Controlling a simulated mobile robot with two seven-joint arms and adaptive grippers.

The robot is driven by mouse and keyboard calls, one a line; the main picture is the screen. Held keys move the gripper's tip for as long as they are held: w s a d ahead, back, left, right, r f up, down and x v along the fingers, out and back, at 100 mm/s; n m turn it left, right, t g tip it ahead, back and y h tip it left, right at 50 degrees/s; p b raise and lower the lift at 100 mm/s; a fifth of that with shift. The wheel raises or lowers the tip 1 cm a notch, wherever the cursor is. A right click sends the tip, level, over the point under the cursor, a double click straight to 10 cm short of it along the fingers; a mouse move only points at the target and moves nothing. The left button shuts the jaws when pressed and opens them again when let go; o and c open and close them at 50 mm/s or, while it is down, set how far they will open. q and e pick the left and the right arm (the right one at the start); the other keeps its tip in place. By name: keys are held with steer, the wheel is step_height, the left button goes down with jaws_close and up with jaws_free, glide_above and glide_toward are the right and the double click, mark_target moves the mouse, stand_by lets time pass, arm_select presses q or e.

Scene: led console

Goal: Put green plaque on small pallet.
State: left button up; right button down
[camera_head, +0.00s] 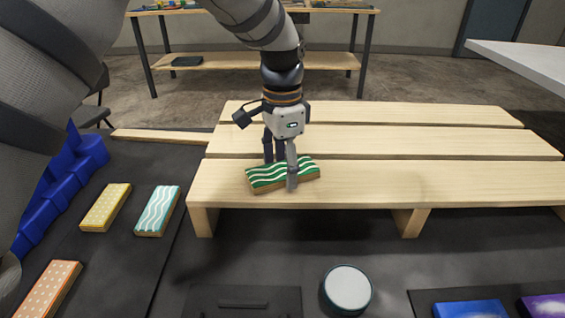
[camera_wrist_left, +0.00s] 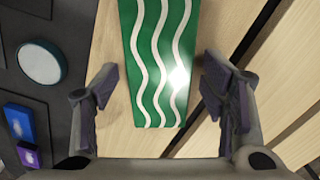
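The green plaque (camera_head: 267,177), with white wavy lines, lies on the front board of the small wooden pallet (camera_head: 360,185). It also shows in the left wrist view (camera_wrist_left: 160,60), flat on the pale wood. My left gripper (camera_head: 280,172) is right over the plaque, pointing down. In the left wrist view its two fingers (camera_wrist_left: 160,95) stand apart on either side of the plaque, with gaps between them and its edges. Part of the plaque is hidden behind a finger in the head view. My right gripper is in neither view.
Yellow (camera_head: 106,207), teal (camera_head: 157,211) and orange (camera_head: 50,289) plaques lie on the dark surface at left, beside a blue rack (camera_head: 60,190). A round white-topped button (camera_head: 347,289) stands in front. Blue (camera_head: 470,309) and purple plaques are at front right. The pallet's right part is clear.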

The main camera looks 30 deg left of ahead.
mark_target(282, 169)
arm_select(q)
steer(key=shift+r, duration=0.1)
step_height(282, 169, up, 12)
stand_by(0.5)
steer(key=shift+r, duration=0.1)
